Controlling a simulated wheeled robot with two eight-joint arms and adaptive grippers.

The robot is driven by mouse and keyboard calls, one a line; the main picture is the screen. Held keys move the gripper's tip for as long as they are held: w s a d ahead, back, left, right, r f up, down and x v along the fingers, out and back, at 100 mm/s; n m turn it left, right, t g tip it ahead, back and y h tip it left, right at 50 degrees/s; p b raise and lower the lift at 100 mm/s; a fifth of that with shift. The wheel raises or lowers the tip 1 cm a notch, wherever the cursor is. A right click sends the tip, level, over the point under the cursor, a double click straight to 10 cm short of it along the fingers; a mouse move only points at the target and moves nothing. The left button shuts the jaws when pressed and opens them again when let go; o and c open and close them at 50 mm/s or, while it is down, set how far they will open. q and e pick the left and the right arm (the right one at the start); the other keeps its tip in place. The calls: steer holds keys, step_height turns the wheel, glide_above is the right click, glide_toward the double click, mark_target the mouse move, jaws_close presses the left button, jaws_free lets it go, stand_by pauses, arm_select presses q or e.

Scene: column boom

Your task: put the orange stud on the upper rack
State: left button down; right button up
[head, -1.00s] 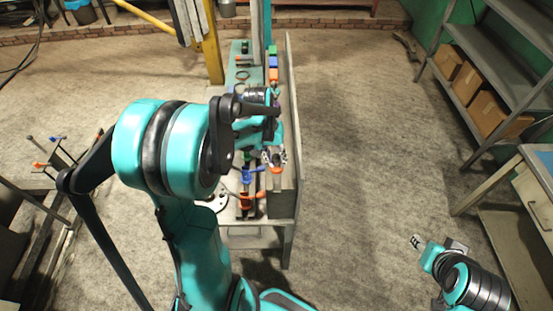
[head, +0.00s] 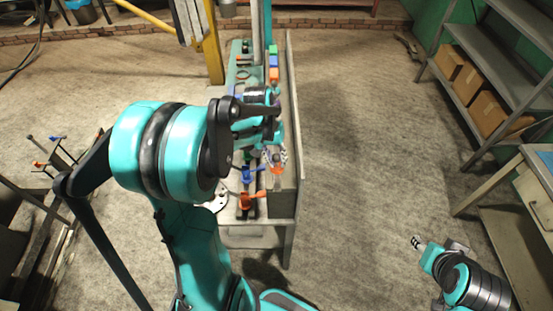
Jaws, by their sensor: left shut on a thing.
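My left gripper (head: 275,157) is over the right side of the narrow bench, seen from above past my own arm. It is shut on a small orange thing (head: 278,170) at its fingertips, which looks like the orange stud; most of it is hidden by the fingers. My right gripper (head: 417,242) is far off at the lower right, over the floor, too small to tell open from shut. I cannot make out for certain which structure is the upper rack.
The narrow bench (head: 257,236) holds an orange clamp (head: 249,202) and a blue clamp (head: 250,175). Blue and orange blocks (head: 273,68) stand at its far end. A tall panel (head: 291,110) edges its right side. Grey shelves (head: 505,78) with cardboard boxes stand right.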

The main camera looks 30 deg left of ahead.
mark_target(276, 166)
arm_select(q)
steer(key=shift+f, duration=0.15)
steer(key=shift+f+b, duration=2.05)
steer(key=shift+f, duration=0.1)
steer(key=shift+r, duration=0.1)
steer(key=c, duration=1.5)
jaws_free()
steer(key=shift+c, duration=0.2)
steer(key=shift+r, duration=0.1)
steer(key=shift+r+p, duration=2.75)
steer(key=shift+r, duration=0.9)
